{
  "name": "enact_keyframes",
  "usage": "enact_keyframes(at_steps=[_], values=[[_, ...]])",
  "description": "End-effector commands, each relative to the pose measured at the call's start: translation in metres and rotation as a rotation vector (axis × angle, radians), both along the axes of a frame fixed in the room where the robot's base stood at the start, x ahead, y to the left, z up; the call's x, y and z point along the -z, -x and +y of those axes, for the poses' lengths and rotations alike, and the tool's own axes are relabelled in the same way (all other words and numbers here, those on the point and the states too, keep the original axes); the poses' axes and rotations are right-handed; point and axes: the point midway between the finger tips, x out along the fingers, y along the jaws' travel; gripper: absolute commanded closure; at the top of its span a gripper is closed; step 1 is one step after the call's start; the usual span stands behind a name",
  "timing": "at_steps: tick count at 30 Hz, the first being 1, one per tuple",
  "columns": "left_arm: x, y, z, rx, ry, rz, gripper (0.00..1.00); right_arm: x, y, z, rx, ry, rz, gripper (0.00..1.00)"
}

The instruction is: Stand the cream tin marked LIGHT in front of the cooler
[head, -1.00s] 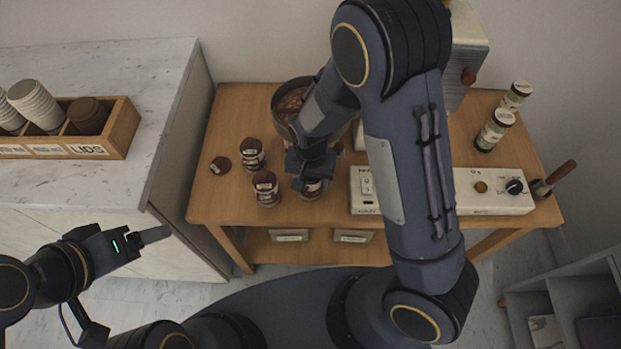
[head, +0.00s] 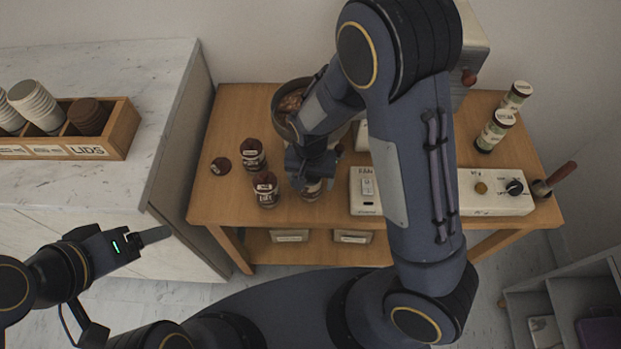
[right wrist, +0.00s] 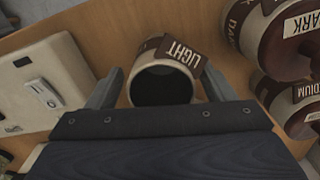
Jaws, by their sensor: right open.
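The cream tin marked LIGHT (right wrist: 183,54) stands between the two open fingers of my right gripper (right wrist: 160,92) in the right wrist view. In the head view the tin (head: 311,191) is mostly hidden under my right gripper (head: 314,178), low over the wooden cart. A round dark pan with brown beans (head: 290,101), which looks like the cooler, is behind it, partly covered by my arm. My left gripper (head: 152,237) is away at lower left, seen side-on.
Tins marked DARK (right wrist: 284,36) and MEDIUM (right wrist: 292,100) stand close beside the LIGHT tin. A small brown round piece (head: 220,165) lies left of them. A white switch box (head: 366,190) is to the right. Bare wood shows at the cart's front left (head: 215,205).

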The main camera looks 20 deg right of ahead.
Motion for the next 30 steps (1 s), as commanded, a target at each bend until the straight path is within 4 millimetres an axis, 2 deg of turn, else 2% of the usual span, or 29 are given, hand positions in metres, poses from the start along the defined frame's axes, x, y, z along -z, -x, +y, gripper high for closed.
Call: enact_keyframes(at_steps=[1, 6, 12, 16, 24, 26, 30], values=[[-0.002, 0.000, 0.000, 0.000, 0.000, 0.000, 0.27, -0.013, -0.002, 0.001, -0.001, -0.004, -0.008, 0.24], [-0.006, 0.000, 0.000, 0.000, 0.000, 0.000, 0.27, -0.053, -0.002, 0.001, -0.001, -0.005, -0.010, 0.24], [-0.010, 0.000, 0.000, 0.000, 0.000, 0.000, 0.27, -0.090, -0.003, 0.001, 0.000, -0.005, -0.011, 0.24], [-0.011, 0.000, 0.000, 0.000, 0.000, 0.000, 0.27, -0.104, -0.003, 0.000, 0.001, -0.004, -0.008, 0.24], [-0.011, 0.000, 0.000, 0.000, 0.000, 0.001, 0.27, -0.113, 0.000, -0.003, 0.002, -0.023, -0.008, 0.24], [-0.011, 0.000, 0.000, 0.000, 0.000, 0.001, 0.27, -0.120, 0.005, -0.008, -0.002, -0.059, -0.010, 0.24], [-0.011, 0.000, 0.000, 0.000, 0.000, 0.000, 0.27, -0.149, 0.028, -0.028, -0.029, -0.203, -0.047, 0.24]])
